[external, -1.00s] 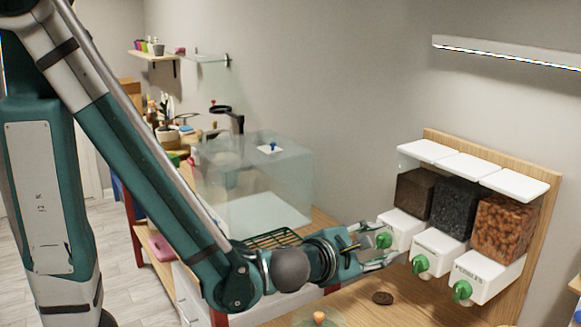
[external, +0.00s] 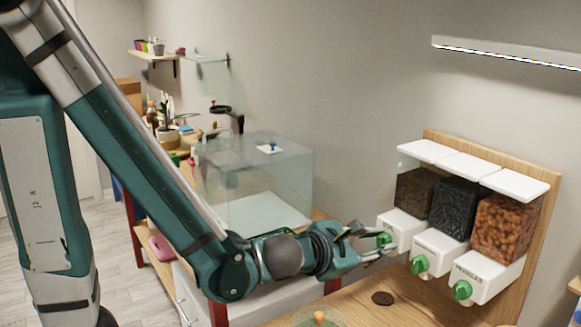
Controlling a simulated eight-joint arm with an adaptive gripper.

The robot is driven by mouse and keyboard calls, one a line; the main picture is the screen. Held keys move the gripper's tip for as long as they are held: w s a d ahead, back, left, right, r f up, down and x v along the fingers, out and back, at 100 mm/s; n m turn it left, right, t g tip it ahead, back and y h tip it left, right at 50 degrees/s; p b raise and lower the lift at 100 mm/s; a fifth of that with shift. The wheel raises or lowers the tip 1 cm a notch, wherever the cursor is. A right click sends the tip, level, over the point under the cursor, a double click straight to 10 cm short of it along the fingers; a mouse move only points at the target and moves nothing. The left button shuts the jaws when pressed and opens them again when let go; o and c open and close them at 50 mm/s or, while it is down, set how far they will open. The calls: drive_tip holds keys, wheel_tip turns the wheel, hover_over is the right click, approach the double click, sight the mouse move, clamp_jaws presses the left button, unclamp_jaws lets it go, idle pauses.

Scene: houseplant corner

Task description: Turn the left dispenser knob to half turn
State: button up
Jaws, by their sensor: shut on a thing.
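Three white dispensers with green knobs are mounted on a wooden board at the right. The left dispenser (external: 403,224) holds dark brown material behind a clear front. Its green left knob (external: 384,239) shows at the tips of my gripper (external: 380,243). My gripper is shut on this knob, with fingers on either side of it. The knob's exact angle is hard to read because the fingers partly cover it. The middle knob (external: 420,264) and the right knob (external: 462,290) are free.
A wooden bench top (external: 360,310) lies below the dispensers, with a small dark disc (external: 382,298) on it. A clear box (external: 262,180) stands behind my arm. A glass item with an orange top (external: 319,317) is at the front edge.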

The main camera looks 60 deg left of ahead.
drive_tip(key=o, duration=0.9)
drive_tip(key=shift+s, duration=0.15)
drive_tip(key=shift+v, duration=5.8)
